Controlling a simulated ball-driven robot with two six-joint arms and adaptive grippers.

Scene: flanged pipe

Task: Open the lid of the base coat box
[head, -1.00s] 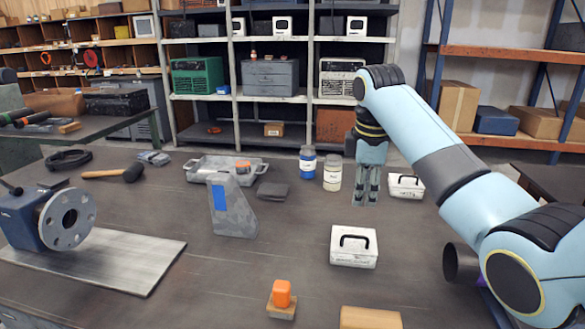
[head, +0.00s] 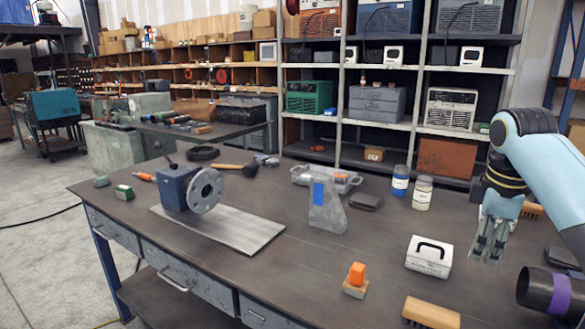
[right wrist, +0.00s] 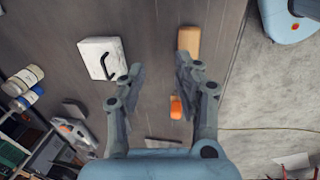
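A white box (head: 429,256) with a black handle on its lid stands shut on the workbench, right of centre. Its label is too small to read, so I cannot tell whether it is the base coat box. It also shows in the right wrist view (right wrist: 92,62). My right gripper (head: 487,252) hangs fingers down over the bench, right of this box and apart from it. In the right wrist view its fingers (right wrist: 160,68) are spread with nothing between them. The spot behind the gripper is partly hidden. My left gripper is not in view.
An orange-handled block (head: 356,279) and a wooden brush (head: 431,313) lie in front of the box. Two jars (head: 411,190) stand behind it. A grey angled bracket (head: 325,205) and a flanged pipe (head: 206,190) stand to the left. Bench between bracket and box is clear.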

